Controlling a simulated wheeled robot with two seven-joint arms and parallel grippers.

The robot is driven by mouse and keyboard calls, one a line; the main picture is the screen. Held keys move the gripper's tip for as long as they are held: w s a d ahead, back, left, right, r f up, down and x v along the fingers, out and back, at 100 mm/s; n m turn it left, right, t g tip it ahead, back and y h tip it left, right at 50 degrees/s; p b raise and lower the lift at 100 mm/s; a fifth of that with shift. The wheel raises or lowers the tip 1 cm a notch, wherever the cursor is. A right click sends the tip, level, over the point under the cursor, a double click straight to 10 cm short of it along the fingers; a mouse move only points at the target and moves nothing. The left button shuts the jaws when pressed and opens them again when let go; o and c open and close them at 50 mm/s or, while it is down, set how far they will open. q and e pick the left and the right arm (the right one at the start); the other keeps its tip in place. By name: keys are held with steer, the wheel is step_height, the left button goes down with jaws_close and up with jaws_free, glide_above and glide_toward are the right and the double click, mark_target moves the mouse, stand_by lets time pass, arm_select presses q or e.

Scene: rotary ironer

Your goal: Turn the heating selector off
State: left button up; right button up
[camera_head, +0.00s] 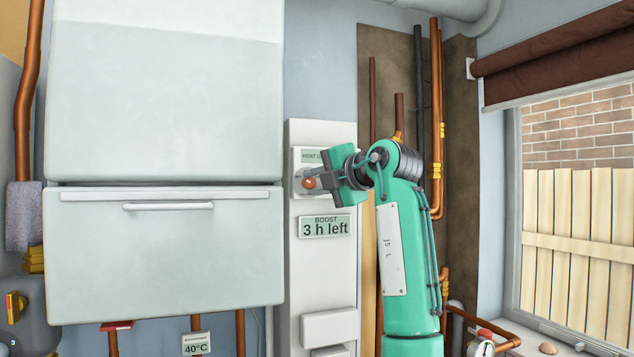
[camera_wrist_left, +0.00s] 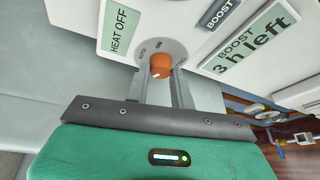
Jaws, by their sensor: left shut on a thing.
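The heating selector is an orange knob (camera_wrist_left: 161,66) on a round grey dial on the white control panel (camera_head: 322,266). In the left wrist view "AUTO" and "ON" can be read around the dial, and a "HEAT OFF" label (camera_wrist_left: 121,29) sits beside it. The knob's pointer position is too small to tell for sure. My left gripper (camera_wrist_left: 161,78) is shut on the knob, one finger on each side of it. In the head view the knob (camera_head: 309,183) shows at the fingertips, and the gripper partly covers the dial and its label. My right gripper is not in view.
A "BOOST 3 h left" display (camera_head: 325,227) is just below the selector. A large white cabinet with a handled front (camera_head: 165,250) stands close to the left. Copper pipes (camera_head: 437,120) run behind my arm, and a window (camera_head: 575,200) is at the right.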

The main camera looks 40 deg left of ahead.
arm_select(q)
steer(key=shift+r, duration=0.1)
steer(key=o, duration=1)
steer(key=shift+w, duration=0.1)
steer(key=s+d+r+b, duration=0.1)
steer(key=d+b, duration=0.3)
steer(key=d, duration=0.9)
steer(key=shift+s+d+r, duration=0.3)
steer(key=shift+s+r, duration=0.05)
steer(key=shift+r, duration=0.05)
steer(key=shift+f, duration=0.1)
